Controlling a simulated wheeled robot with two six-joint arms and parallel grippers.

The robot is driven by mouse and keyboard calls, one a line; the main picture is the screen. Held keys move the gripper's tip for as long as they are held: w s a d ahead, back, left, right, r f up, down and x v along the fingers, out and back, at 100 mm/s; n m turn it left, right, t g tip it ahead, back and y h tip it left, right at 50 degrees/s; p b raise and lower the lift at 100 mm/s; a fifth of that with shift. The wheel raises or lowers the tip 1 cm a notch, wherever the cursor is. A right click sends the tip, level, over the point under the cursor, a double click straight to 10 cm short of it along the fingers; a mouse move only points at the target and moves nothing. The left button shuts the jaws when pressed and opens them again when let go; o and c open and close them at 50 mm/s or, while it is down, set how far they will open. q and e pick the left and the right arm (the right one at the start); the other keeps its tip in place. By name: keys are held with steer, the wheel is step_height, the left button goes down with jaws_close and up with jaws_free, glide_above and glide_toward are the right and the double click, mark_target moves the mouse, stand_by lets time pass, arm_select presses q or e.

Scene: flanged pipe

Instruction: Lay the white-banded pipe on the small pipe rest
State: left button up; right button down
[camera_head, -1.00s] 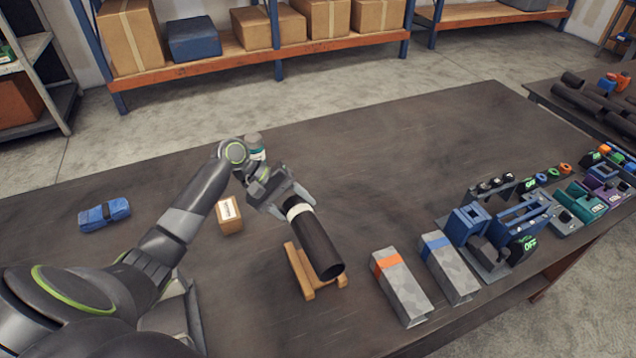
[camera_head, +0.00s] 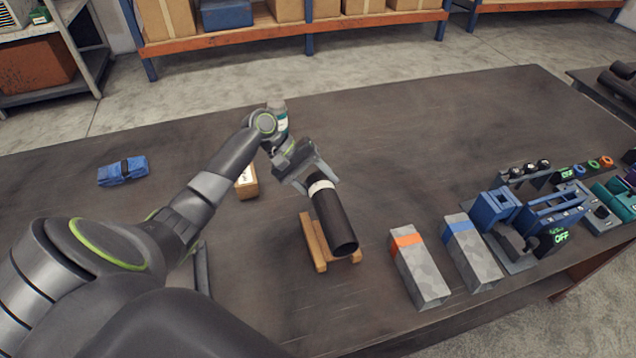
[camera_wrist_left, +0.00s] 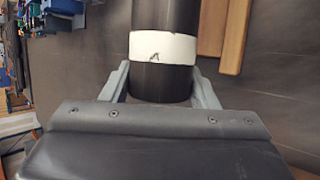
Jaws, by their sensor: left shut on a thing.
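The black pipe with a white band (camera_head: 334,215) is held in my left gripper (camera_head: 315,180), which is shut on its end near the band. In the left wrist view the white band (camera_wrist_left: 163,47) lies just beyond the fingers (camera_wrist_left: 163,85). The small wooden pipe rest (camera_head: 312,243) stands on the table, partly hidden by the pipe. In the head view the pipe's far end overlaps the rest's right part. Whether they touch I cannot tell. In the left wrist view the rest (camera_wrist_left: 232,35) shows to the right of the pipe. My right gripper is not in view.
Grey blocks with an orange band (camera_head: 418,268) and a blue band (camera_head: 470,255) stand right of the rest. Blue fixtures (camera_head: 530,220) are farther right. The table's far middle is clear.

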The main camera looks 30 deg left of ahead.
arm_select(q)
step_height(320, 180, down, 3)
steer(key=b, duration=0.2)
steer(key=shift+b, duration=0.35)
steer(key=shift+f, duration=1.5)
steer(key=o, duration=1.3)
steer(key=shift+o, duration=1)
steer(key=shift+d, duration=0.1)
steer(key=shift+f, duration=0.2)
steer(key=shift+s, duration=0.1)
steer(key=shift+f, duration=0.1)
steer(key=shift+c, duration=0.8)
